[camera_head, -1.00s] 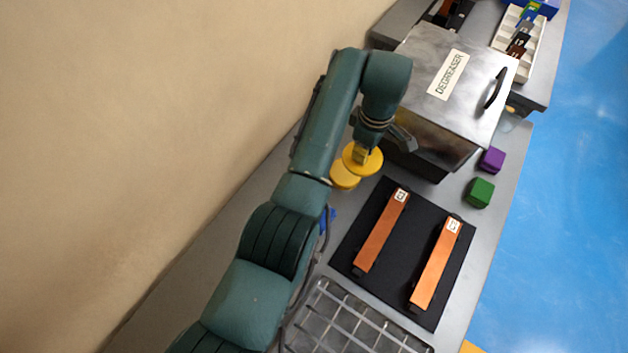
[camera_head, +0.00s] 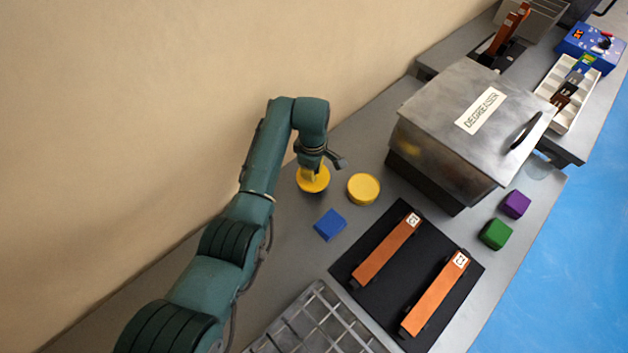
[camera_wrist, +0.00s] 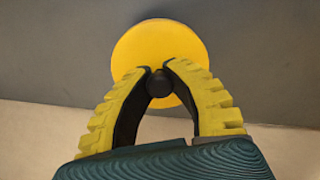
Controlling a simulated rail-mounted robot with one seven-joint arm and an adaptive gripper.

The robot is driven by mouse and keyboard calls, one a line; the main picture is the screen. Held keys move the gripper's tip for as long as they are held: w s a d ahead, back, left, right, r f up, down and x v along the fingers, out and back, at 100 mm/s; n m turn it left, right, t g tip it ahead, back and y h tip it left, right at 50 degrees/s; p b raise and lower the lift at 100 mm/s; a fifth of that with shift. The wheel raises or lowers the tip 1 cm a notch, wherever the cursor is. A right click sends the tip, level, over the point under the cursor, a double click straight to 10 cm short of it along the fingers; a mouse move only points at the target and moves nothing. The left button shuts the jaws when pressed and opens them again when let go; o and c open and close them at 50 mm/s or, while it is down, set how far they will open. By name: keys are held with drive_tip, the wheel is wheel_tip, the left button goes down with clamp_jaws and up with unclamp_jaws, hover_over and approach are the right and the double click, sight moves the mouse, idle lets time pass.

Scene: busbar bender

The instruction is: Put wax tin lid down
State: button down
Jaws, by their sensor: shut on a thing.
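The wax tin lid is a yellow disc (camera_head: 313,181) with a dark round knob, which shows in the wrist view (camera_wrist: 158,84). My gripper (camera_head: 311,168) is shut on this knob, with its yellow-backed fingers on either side of it in the wrist view (camera_wrist: 160,72). The lid is at or close above the grey bench top, near the wall; I cannot tell whether it touches. The yellow wax tin (camera_head: 363,189) stands on the bench to the right of the lid, apart from it.
A blue block (camera_head: 330,225) lies just below the lid and tin. A black mat (camera_head: 407,271) with two copper bars is to the right, and a wire rack (camera_head: 318,325) is in front. The degreaser box (camera_head: 470,120) stands behind. The beige wall is close on the left.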

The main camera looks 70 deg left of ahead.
drive_tip(key=shift+f+b, duration=0.45)
drive_tip(key=shift+f, duration=1.35)
drive_tip(key=shift+w+f, duration=0.1)
drive_tip(key=shift+f, duration=0.15)
drive_tip(key=c, duration=1.1)
unclamp_jaws()
wheel_tip(320, 180, up, 12)
drive_tip(key=p, duration=0.3)
drive_tip(key=shift+r, duration=0.25)
